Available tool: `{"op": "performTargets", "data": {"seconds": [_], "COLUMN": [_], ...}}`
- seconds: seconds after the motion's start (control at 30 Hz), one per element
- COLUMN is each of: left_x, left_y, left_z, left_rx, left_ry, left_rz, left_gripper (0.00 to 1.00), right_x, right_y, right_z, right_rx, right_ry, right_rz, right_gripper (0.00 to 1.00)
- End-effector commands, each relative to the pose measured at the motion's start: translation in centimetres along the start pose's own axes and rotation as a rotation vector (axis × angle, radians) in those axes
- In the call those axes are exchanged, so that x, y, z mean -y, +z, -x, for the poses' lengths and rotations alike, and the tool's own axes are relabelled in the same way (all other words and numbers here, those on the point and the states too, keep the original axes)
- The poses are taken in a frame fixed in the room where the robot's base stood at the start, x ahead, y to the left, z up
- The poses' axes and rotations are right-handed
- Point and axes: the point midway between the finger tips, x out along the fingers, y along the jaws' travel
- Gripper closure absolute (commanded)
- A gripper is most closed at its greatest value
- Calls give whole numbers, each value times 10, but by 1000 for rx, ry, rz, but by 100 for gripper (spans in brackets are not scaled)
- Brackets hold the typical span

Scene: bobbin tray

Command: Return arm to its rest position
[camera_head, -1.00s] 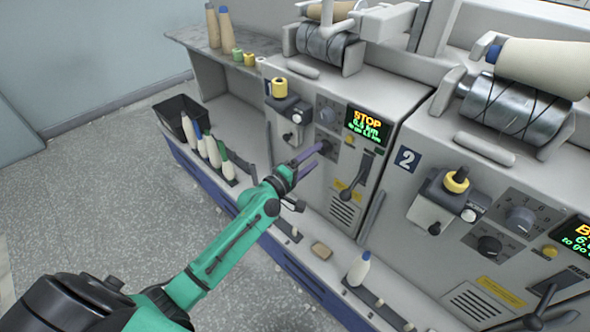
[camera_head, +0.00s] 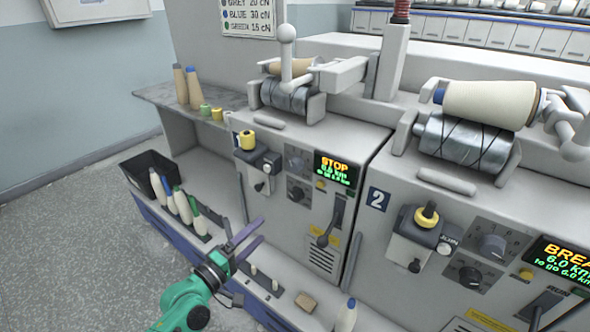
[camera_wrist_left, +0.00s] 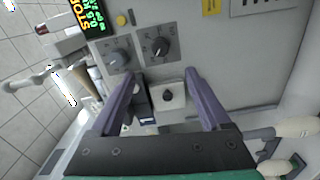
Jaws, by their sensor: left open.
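My left gripper (camera_head: 242,243) is in the lower middle of the head view, at the end of my green arm. Its two purple fingers are apart and empty, in front of the first machine unit and above the ledge with pegs. In the left wrist view the open fingers (camera_wrist_left: 165,95) frame the unit's small knob box (camera_wrist_left: 168,98), with nothing held between them. The first unit's display (camera_head: 335,168) reads STOP. My right gripper is not in view.
A black bin (camera_head: 150,172) and several bobbins (camera_head: 180,204) stand on the left ledge. The second unit's lever (camera_head: 540,305) sticks out at right. Open floor (camera_head: 75,260) lies left.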

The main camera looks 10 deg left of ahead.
Motion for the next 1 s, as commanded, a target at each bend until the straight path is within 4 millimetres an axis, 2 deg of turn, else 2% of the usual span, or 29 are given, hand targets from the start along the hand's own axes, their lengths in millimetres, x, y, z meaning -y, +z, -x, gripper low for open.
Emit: {"op": "performTargets", "data": {"seconds": [0.07,0.13,0.17,0.27,0.3,0.37,0.4,0.43,0.5,0.57,0.6,0.7,0.8,0.9,1.0], "left_x": [6,27,41,113,146,194,224,244,285,313,327,346,353,356,357], "left_y": [-3,-14,-20,-38,-40,-37,-30,-22,2,28,48,94,123,134,134], "left_z": [1,5,9,36,54,85,108,127,174,217,245,307,344,359,360], "left_rx": [-8,-31,-43,-61,-46,6,60,110,258,414,530,807,996,1072,1076], "left_ry": [-18,-76,-118,-328,-430,-583,-681,-751,-901,-1008,-1063,-1142,-1161,-1161,-1161], "left_rz": [-17,-74,-115,-299,-383,-505,-580,-632,-747,-834,-886,-985,-1042,-1063,-1065], "left_gripper": [20,20,20,20,20,20,20,20,20,20,20,20,20,20,20], "right_x": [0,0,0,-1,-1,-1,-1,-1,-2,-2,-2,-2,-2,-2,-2], "right_y": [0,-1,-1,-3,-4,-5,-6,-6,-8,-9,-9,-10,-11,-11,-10], "right_z": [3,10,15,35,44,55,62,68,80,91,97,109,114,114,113], "right_rx": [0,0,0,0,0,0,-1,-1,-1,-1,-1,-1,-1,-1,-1], "right_ry": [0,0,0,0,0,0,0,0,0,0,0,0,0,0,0], "right_rz": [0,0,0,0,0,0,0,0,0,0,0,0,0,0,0], "right_gripper": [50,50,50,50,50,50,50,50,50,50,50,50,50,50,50]}}
